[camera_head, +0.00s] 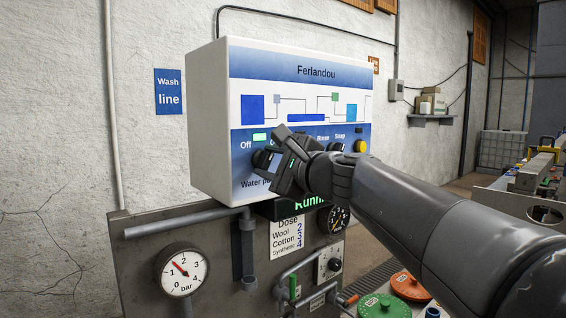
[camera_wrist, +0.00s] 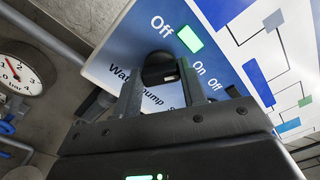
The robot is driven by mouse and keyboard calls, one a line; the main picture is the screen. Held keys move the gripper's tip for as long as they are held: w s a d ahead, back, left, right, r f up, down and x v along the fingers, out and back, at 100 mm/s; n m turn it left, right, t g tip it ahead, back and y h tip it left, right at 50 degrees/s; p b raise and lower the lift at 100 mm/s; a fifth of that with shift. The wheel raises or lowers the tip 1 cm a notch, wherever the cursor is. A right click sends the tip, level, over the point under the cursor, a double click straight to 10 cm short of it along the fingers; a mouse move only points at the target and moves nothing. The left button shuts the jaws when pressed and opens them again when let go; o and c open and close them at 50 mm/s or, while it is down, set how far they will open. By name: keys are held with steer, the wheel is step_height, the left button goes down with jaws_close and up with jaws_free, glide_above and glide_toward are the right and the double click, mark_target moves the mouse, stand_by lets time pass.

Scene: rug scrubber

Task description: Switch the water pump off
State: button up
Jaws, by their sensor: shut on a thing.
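The white control box (camera_head: 208,120) marked Ferlandou hangs on the wall with a blue and white front. Its black water pump knob (camera_wrist: 158,66) sits between the "Off" and "On" labels, above the words "Water pump". A green lamp (camera_wrist: 190,38) above the knob is lit; it also shows in the head view (camera_head: 260,137). My gripper (camera_wrist: 160,82) is shut on the knob, one finger on each side; in the head view my gripper (camera_head: 268,162) covers most of it. I cannot tell which way the knob points.
A green display (camera_head: 308,203) below the box reads "Runn", the rest hidden by my arm. More controls sit to the right, including a yellow button (camera_head: 361,146). A pressure gauge (camera_head: 183,270) and grey pipes are below. Green (camera_head: 383,306) and orange (camera_head: 410,286) lids stand at the lower right.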

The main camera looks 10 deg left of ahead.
steer(key=shift+n, duration=0.4)
steer(key=n, duration=0.4)
steer(key=shift+a+f+n, duration=0.1)
steer(key=shift+f+n, duration=0.05)
steer(key=shift+n, duration=0.25)
steer(key=n, duration=0.6)
steer(key=shift+f, duration=0.15)
steer(key=shift+n, duration=0.3)
steer(key=o, duration=1)
steer(key=v, duration=1.1)
